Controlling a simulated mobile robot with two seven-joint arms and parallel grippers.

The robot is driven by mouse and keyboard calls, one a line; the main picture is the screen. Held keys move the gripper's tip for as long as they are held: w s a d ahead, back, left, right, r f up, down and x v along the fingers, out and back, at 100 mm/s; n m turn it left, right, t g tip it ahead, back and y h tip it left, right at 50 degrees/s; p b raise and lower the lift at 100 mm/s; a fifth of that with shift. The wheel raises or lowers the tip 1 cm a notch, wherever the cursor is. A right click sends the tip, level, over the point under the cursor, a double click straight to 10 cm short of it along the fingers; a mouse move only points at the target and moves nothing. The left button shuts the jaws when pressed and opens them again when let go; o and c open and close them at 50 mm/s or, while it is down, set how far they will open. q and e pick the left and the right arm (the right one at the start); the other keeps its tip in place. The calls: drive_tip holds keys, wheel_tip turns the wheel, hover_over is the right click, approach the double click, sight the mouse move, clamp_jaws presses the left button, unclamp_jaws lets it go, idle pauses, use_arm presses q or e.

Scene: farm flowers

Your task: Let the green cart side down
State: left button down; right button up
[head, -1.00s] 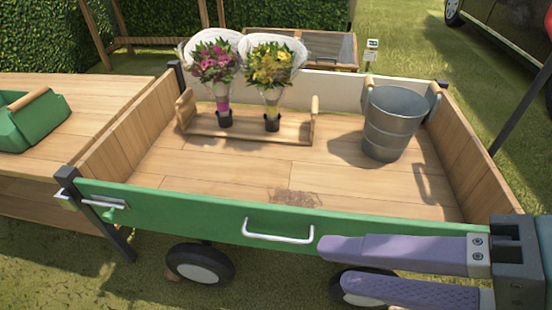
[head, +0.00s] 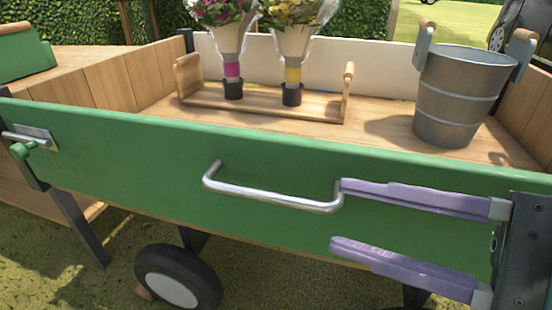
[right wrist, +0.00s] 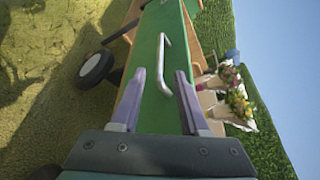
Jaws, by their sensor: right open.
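The green cart side (head: 120,160) stands upright along the near edge of the wooden cart. A silver bar handle (head: 275,195) is fixed at its middle. A latch with a green knob (head: 22,148) is at its left end. My right gripper (head: 337,215) is open and empty, its purple fingers pointing left, just right of the handle in the head view. In the right wrist view the handle (right wrist: 163,65) lies ahead of the open fingertips, and the green side (right wrist: 155,100) shows between the fingers. My left gripper is out of view.
In the cart stand a wooden carrier (head: 215,102) with two bouquets and a metal bucket (head: 460,95). A black wheel (head: 178,280) is below the green side. Grass lies in front.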

sight(293, 203)
drive_tip(key=b+x, duration=0.2)
drive_tip(key=x, duration=0.6)
drive_tip(key=shift+w+a, duration=0.15)
drive_tip(key=shift+a, duration=0.1)
drive_tip(key=shift+c, duration=0.2)
clamp_jaws()
idle(0.9)
